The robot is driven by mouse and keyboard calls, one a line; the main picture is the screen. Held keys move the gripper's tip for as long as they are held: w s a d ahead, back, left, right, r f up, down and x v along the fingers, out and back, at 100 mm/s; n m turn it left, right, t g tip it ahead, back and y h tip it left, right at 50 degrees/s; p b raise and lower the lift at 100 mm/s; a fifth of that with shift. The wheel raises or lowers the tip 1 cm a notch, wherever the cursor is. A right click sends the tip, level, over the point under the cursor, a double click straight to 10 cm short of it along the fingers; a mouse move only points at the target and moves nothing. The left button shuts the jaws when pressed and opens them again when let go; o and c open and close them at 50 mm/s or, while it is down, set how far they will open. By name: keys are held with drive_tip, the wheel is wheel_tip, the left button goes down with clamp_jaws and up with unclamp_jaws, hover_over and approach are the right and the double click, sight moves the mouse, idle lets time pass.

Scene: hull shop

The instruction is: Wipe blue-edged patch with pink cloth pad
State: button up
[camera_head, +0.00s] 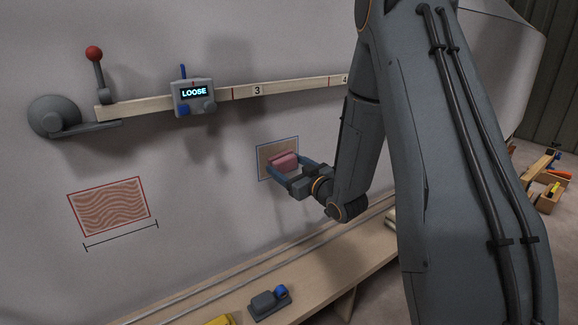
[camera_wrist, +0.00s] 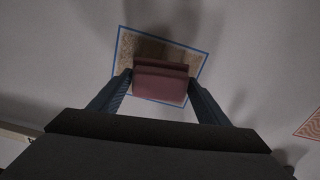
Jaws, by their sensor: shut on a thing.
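The blue-edged patch (camera_head: 263,150) is on the grey-white hull wall, with a brownish speckled surface inside its blue outline. It also shows in the wrist view (camera_wrist: 190,57). My gripper (camera_head: 285,166) is shut on the pink cloth pad (camera_head: 284,160), one finger on each side of it. In the wrist view the pad (camera_wrist: 160,84) lies between the fingertips, in front of the lower middle of the patch, and hides part of it. I cannot tell whether the pad touches the wall.
A red-edged patch with wavy lines (camera_head: 110,206) is on the wall at left. Above runs a numbered rail (camera_head: 290,88) with a box reading LOOSE (camera_head: 194,97) and a red-knobbed lever (camera_head: 95,55). A wooden bench (camera_head: 325,262) below carries a small grey-blue device (camera_head: 269,302).

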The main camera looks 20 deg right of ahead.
sight(272, 164)
drive_tip(key=shift+s+a+f+b, duration=0.1)
drive_tip(key=shift+s+a+f, duration=0.2)
drive_tip(key=shift+a, duration=0.75)
drive_tip(key=shift+s+a+f+b, duration=0.15)
drive_tip(key=shift+s+a+f, duration=0.15)
drive_tip(key=shift+a, duration=0.75)
drive_tip(key=shift+s+a+f+b, duration=0.15)
drive_tip(key=shift+s+a, duration=0.25)
drive_tip(key=shift+a, duration=0.65)
drive_tip(key=shift+x, duration=0.95)
drive_tip(key=shift+d, duration=0.15)
